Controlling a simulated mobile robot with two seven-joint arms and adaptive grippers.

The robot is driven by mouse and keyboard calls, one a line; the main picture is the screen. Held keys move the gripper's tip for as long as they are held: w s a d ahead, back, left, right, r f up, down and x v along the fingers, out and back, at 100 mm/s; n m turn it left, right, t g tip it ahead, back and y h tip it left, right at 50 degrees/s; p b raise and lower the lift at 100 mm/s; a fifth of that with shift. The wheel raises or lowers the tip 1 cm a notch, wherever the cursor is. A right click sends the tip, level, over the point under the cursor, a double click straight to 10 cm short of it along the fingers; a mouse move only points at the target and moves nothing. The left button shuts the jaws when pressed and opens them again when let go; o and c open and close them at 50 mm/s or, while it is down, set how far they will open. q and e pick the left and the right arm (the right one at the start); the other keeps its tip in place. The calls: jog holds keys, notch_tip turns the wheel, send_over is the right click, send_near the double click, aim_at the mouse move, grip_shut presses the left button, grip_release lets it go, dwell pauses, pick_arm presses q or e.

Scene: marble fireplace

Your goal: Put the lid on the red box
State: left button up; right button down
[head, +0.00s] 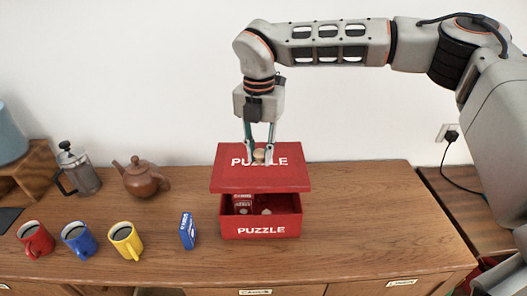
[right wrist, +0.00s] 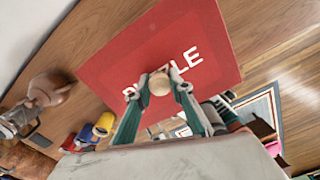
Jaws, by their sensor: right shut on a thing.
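The red box (head: 262,232), marked PUZZLE, stands open on the wooden sideboard. A small red-and-white packet (head: 243,204) and a pale round thing show inside it. The red lid (head: 233,178), also marked PUZZLE, is held above the box, with a gap between them at the front. My right gripper (head: 259,157) is shut on the lid's round wooden knob. In the right wrist view both fingers of the gripper (right wrist: 159,88) sit on either side of the knob, and the lid (right wrist: 205,30) fills the middle. My left gripper is not in view.
On the sideboard (head: 350,205), a blue packet (head: 187,231) stands left of the box. A yellow mug (head: 124,240), blue mug (head: 78,240) and red mug (head: 35,239) stand farther left. A brown teapot (head: 140,178) and French press (head: 78,170) are behind. Right of the box is clear.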

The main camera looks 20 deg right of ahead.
notch_tip(320, 180, down, 8)
jog(key=b, duration=0.4)
jog(key=shift+f+b, duration=0.1)
jog(key=shift+b, duration=0.2)
dwell(0.9)
jog(key=shift+f, duration=0.15)
dwell(0.8)
jog(key=shift+s+f+b, duration=0.2)
jog(key=shift+f, duration=0.45)
jog(key=shift+s+f+b, duration=0.2)
jog(key=shift+f, duration=0.45)
dwell(0.9)
jog(key=c, duration=1.8)
grip_release()
jog(key=shift+o, duration=0.5)
jog(key=shift+w+a+f, duration=0.1)
jog(key=shift+w+f, duration=0.05)
jog(key=shift+w, duration=0.05)
jog(key=shift+w+r, duration=0.1)
jog(key=shift+r, duration=0.2)
